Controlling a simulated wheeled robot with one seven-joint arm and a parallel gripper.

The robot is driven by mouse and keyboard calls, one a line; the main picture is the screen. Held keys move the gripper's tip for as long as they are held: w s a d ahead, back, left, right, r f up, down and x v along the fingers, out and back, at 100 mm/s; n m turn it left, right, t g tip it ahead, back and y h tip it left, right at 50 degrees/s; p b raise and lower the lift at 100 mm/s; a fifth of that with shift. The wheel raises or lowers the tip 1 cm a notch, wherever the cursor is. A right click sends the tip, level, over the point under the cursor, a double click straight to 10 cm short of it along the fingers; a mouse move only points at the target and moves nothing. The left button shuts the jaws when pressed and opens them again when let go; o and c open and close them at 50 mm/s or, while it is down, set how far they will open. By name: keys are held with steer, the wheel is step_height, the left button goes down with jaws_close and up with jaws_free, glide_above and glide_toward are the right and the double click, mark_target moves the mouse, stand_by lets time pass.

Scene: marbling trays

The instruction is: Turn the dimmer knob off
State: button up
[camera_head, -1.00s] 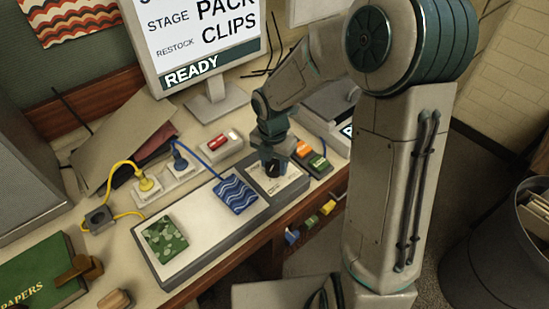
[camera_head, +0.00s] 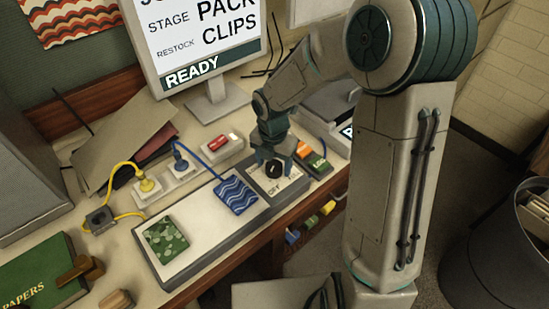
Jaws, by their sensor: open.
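The black dimmer knob (camera_head: 274,170) sits on a grey panel (camera_head: 252,172) at the right end of the light board. The panel's white label reads OFF near the knob's front and what looks like FULL to its right. My gripper (camera_head: 273,158) is open and points down right at the knob, with a finger to each side. I cannot tell whether the fingers touch the knob. The knob's top and back are partly hidden by the gripper, and its pointer is too small to read.
The white light board (camera_head: 195,237) holds a blue wavy patch (camera_head: 236,194) and a green patterned patch (camera_head: 165,239). A power strip (camera_head: 180,188) with yellow and blue plugs and a red-switch box (camera_head: 218,147) stand behind. An orange-and-green item (camera_head: 312,158) is close right of the panel.

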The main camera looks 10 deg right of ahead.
mark_target(273, 164)
step_height(273, 164, up, 14)
steer(key=shift+a, duration=0.15)
stand_by(0.3)
stand_by(0.4)
steer(key=s+d+m+t, duration=0.1)
steer(key=s+d+m, duration=0.2)
steer(key=m, duration=0.6)
steer(key=s+d+r+m+t, duration=0.1)
steer(key=s+d+m, duration=0.2)
steer(key=s+m, duration=0.5)
steer(key=s+d+r+m+t, duration=0.1)
steer(key=s+d+m, duration=0.2)
steer(key=m, duration=0.9)
steer(key=s, duration=0.2)
steer(key=shift+s+d, duration=0.3)
